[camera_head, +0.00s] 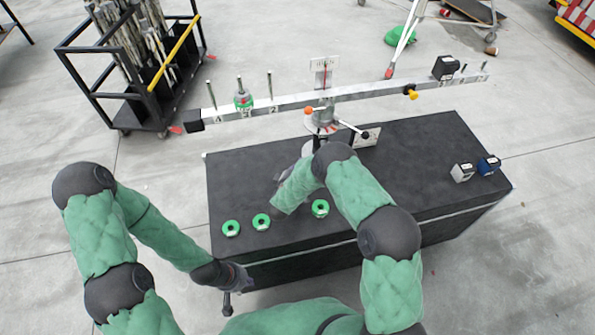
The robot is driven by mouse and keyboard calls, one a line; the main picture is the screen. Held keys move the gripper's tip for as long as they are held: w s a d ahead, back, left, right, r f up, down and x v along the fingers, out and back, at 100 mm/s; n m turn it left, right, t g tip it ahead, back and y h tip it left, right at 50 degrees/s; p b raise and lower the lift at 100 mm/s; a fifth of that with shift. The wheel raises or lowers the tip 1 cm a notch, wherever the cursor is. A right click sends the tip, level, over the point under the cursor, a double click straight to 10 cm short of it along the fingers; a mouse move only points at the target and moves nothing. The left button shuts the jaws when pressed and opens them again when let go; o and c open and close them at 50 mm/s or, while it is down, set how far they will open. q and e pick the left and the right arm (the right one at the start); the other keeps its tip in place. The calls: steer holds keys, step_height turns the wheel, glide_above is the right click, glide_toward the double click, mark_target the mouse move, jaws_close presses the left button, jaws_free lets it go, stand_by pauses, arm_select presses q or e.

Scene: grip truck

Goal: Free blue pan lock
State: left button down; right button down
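A balance beam (350,96) rests on a central pivot head (322,117) behind the black table. The head carries an orange knob (308,110) and black-tipped levers (364,134). I cannot make out a blue pan lock on it; its lower part is partly behind my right arm. My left gripper (236,281) is low at the table's front edge, well away from the head. Its fingers are dark and small, and I cannot tell whether they are open. My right arm reaches over the table, with its hand mostly hidden by the forearm; its finger state does not show.
Green ring weights (261,222) lie along the front of the black table (410,160). A grey block (462,172) and a blue block (488,165) stand at its right end. A black rack (112,62) stands at the back left. The table's right middle is clear.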

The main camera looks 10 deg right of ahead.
steer(key=x, duration=0.3)
steer(key=shift+w+d+f+b, duration=0.1)
steer(key=shift+w+d+b, duration=0.05)
steer(key=shift+b, duration=0.2)
steer(key=d, duration=0.1)
steer(key=w+d+f+b, duration=0.1)
steer(key=d, duration=0.1)
steer(key=shift+f, duration=0.1)
steer(key=shift+w+d+f, duration=0.1)
steer(key=shift+w+d, duration=0.05)
steer(key=shift+d, duration=0.2)
steer(key=shift+d+f+b, duration=0.2)
steer(key=shift+f+b, duration=0.15)
steer(key=shift+r, duration=0.1)
